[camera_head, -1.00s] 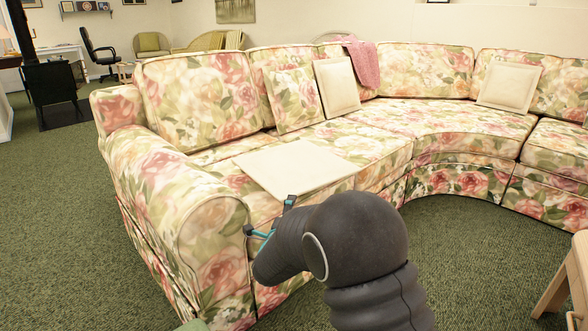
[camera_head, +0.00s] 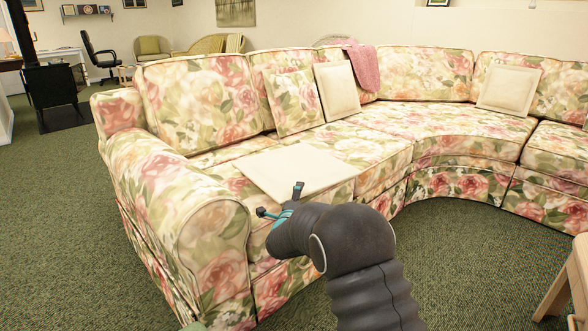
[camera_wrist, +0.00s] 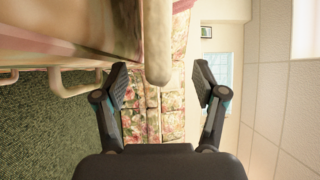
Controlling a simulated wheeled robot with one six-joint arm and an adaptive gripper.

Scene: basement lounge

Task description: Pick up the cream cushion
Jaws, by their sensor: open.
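A flat cream cushion (camera_head: 292,168) lies on the sofa seat near the left armrest, its front edge towards me. My gripper (camera_head: 280,201) is at the near edge of the seat, just in front of and below that cushion. In the wrist view, turned on its side, my gripper (camera_wrist: 160,70) is open. A cream edge, seemingly the flat cushion (camera_wrist: 157,40), shows between the two fingers with gaps on both sides. Two more cream cushions stand against the backrest, one at the middle (camera_head: 337,90) and one at the right (camera_head: 508,88).
The floral sectional sofa (camera_head: 150,165) curves to the right; its left armrest (camera_head: 205,225) rises beside my gripper. A floral cushion (camera_head: 294,100) and a pink cloth (camera_head: 364,66) are at the backrest. A wooden furniture piece (camera_head: 570,285) stands at the lower right. Green carpet lies open between.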

